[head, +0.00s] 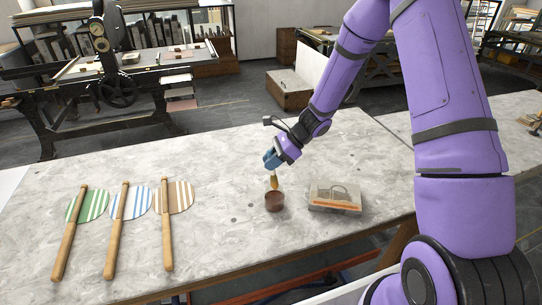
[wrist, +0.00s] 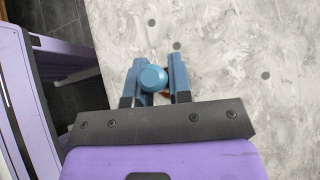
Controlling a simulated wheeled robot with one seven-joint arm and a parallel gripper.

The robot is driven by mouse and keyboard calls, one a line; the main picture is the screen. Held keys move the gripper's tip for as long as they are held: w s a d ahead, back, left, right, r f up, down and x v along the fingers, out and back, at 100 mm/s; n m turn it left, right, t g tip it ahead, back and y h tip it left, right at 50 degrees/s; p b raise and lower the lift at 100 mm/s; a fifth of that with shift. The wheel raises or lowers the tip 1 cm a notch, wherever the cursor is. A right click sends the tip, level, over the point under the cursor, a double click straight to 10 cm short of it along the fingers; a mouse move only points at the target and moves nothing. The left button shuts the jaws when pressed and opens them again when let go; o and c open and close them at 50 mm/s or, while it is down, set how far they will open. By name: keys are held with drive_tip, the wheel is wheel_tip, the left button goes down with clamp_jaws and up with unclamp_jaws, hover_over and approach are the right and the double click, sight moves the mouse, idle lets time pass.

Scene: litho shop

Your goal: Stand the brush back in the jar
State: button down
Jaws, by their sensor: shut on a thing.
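My gripper (head: 271,160) has blue fingers and is shut on the brush (head: 274,182), whose tan lower part shows below the fingers in the head view. The brush hangs close to upright over the brown jar (head: 275,203), which stands on the grey table. The brush's lower end is at the jar's mouth; I cannot tell whether it is inside the rim. In the wrist view, the brush's round blue top (wrist: 153,78) sits between the fingers (wrist: 155,80). The jar is mostly hidden there.
A grey block with an orange stripe (head: 335,198) lies just right of the jar. Three long-handled striped paddles, green (head: 98,206), blue (head: 143,203) and brown (head: 181,197), lie at the left. The table (head: 225,240) between paddles and jar is clear.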

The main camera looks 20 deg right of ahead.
drive_tip(key=shift+f, duration=2.8)
drive_tip(key=c, duration=1)
unclamp_jaws()
drive_tip(key=shift+o, duration=0.2)
drive_tip(key=v, duration=1)
drive_tip(key=shift+d+r, duration=0.25)
drive_tip(key=shift+d, duration=0.1)
drive_tip(key=shift+r, duration=0.1)
